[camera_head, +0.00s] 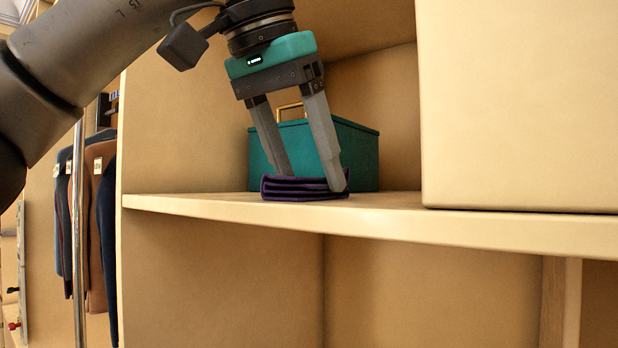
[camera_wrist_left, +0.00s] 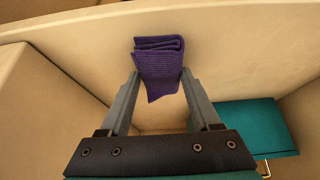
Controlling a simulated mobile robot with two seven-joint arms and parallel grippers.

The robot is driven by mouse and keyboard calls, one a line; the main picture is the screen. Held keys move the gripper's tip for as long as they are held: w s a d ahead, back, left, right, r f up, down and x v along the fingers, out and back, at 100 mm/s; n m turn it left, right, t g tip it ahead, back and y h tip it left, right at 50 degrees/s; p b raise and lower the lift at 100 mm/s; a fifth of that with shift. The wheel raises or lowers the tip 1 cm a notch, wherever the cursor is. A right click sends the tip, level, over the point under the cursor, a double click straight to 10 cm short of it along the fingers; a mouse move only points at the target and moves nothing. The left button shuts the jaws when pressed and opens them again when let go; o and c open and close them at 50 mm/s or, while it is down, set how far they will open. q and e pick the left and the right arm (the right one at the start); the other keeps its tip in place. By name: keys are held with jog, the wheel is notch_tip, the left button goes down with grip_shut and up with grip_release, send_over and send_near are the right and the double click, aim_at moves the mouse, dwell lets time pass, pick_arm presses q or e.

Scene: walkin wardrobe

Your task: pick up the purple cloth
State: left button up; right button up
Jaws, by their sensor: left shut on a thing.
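The purple cloth (camera_head: 300,188) is folded in layers and sits at the front edge of the wooden shelf (camera_head: 225,206). It also shows in the left wrist view (camera_wrist_left: 160,68), between the two fingertips. My left gripper (camera_head: 312,185) reaches down from above in the head view, with a grey finger at each side of the cloth. Its fingers are shut on the cloth; the wrist view shows the gripper (camera_wrist_left: 158,78) with the tips against the cloth's sides. I cannot tell whether the cloth is clear of the shelf. My right gripper is not in view.
A teal box (camera_head: 357,155) with a gold handle stands on the shelf just behind the cloth. A large tan panel or box (camera_head: 520,110) is at the right. Clothes (camera_head: 98,215) hang at the left. The compartment below the shelf looks empty.

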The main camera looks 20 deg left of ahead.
pick_arm(q)
jog(key=shift+r, duration=0.15)
notch_tip(320, 180, up, 8)
jog(key=p, duration=0.2)
jog(key=shift+d+p, duration=0.1)
jog(key=shift+p, duration=0.25)
jog(key=shift+r, duration=0.85)
